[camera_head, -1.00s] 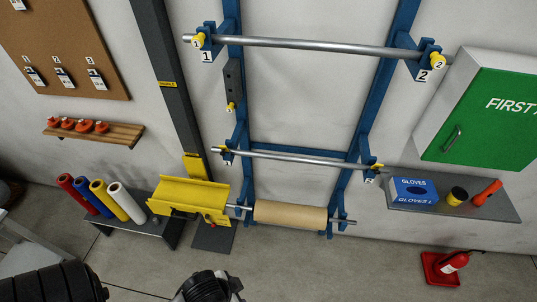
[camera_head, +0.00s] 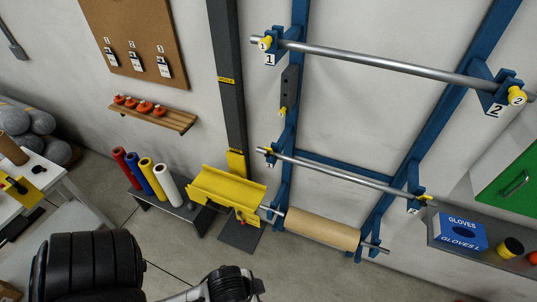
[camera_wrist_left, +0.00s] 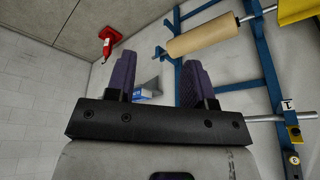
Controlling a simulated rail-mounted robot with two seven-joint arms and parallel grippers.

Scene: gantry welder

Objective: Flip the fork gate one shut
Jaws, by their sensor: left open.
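Fork gate one is the yellow piece (camera_head: 265,43) marked 1, at the left end of the upper steel rod (camera_head: 380,62), above a white label 1 (camera_head: 270,60). Whether it stands open or shut is too small to tell. My left gripper (camera_wrist_left: 158,70) shows only in the left wrist view, its two dark fingers apart with nothing between them. The wrist view looks turned over. The paper roll (camera_wrist_left: 203,37) is beyond the fingers, and a rod end with a yellow fitting (camera_wrist_left: 294,133) is at the right. My right gripper is not in view.
The blue rack (camera_head: 440,120) also carries a lower rod (camera_head: 340,172) and the paper roll (camera_head: 322,228). A yellow trough (camera_head: 226,190) stands at its left, beside coloured rolls on a low bench. A grey shelf (camera_head: 500,258) holds a blue glove box. Open floor lies in front.

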